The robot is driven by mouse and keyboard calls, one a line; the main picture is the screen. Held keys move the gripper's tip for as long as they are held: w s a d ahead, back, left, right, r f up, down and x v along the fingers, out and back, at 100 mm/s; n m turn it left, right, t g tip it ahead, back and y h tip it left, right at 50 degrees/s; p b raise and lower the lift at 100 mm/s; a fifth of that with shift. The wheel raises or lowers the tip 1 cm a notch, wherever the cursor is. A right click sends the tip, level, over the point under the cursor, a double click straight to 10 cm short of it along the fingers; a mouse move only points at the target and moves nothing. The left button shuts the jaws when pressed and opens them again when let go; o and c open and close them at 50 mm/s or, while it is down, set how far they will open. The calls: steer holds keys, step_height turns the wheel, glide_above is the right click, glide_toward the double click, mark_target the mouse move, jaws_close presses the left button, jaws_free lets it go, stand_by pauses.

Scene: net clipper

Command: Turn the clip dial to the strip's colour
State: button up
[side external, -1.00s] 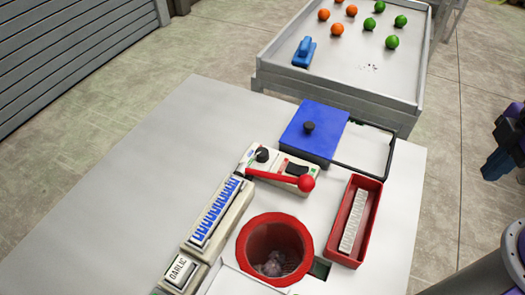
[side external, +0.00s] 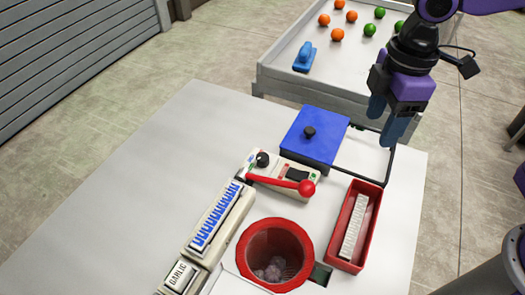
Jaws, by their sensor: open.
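The clip dial appears to be the small black knob (side external: 262,159) on the cream clipper unit (side external: 283,167), which also carries a red lever (side external: 280,182) with a ball end. The knob's setting is too small to read. A cream holder (side external: 220,222) in front of the unit carries a row of blue clips (side external: 215,216). A pale strip (side external: 354,226) lies in the red tray (side external: 371,212) at the right. My gripper (side external: 386,122) is open and empty, above the right back of the table, to the right of the dial and apart from it.
A blue lid (side external: 315,134) with a black knob covers part of a black-rimmed tray. A red funnel (side external: 274,227) stands at the front. A GARLIC label (side external: 181,275) is at front left. The table (side external: 120,190) is clear on the left. A grey bin (side external: 285,82) holds orange and green balls behind.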

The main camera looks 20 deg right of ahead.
mark_target(262, 157)
steer(key=w+a+f+n, duration=0.1)
steer(key=w+a+n, duration=0.2)
steer(key=w+a, duration=1.2)
steer(key=f, duration=0.5)
steer(key=a+f, duration=0.1)
steer(key=f, duration=0.5)
steer(key=s+f, duration=0.1)
steer(key=f, duration=0.5)
steer(key=shift+a+f, duration=0.2)
steer(key=shift+a, duration=0.05)
steer(key=shift+c, duration=0.2)
steer(key=c, duration=1)
